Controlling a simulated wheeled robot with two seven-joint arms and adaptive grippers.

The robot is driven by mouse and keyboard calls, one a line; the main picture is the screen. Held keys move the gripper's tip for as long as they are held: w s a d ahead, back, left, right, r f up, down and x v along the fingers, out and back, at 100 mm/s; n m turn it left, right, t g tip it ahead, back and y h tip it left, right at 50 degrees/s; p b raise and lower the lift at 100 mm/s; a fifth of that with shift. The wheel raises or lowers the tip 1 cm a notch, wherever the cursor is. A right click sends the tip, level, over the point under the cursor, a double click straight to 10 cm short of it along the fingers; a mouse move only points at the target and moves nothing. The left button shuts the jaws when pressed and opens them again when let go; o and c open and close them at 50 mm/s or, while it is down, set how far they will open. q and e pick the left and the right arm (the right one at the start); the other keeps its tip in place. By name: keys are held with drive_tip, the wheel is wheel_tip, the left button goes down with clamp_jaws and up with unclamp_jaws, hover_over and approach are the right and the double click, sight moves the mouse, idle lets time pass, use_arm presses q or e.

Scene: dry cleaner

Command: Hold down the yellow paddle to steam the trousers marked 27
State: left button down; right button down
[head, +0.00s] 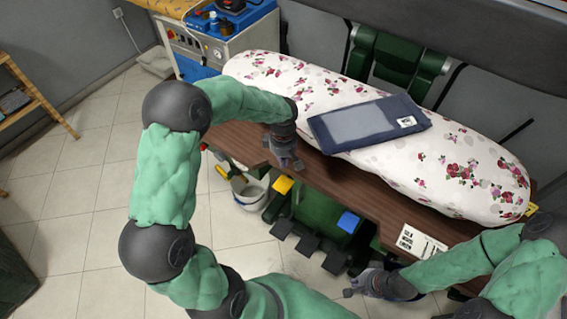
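The yellow paddle (283,184) sits under the front edge of the board, at the left of a green pedal unit. A blue paddle (348,222) is to its right. The folded dark blue trousers (330,131) with a lighter panel lie on the padded floral board; their white tag (406,121) is too small to read. My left gripper (289,163) points down at the table's front edge, above the yellow paddle in the picture and apart from it. My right gripper (352,292) is low at the right, beyond the blue paddle. Neither gripper visibly holds anything; their finger openings are unclear.
The floral ironing board (450,170) rests on a brown wooden table (375,190). Several dark pedals (308,243) stick out below. A white bucket (248,192) stands left of them. A sign (420,243) hangs at the front right. Tiled floor is open at left.

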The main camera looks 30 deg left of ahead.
sight(283, 183)
use_arm(q)
wheel_tip(283, 183, down, 11)
drive_tip(key=b, duration=0.3)
drive_tip(key=shift+f, duration=0.2)
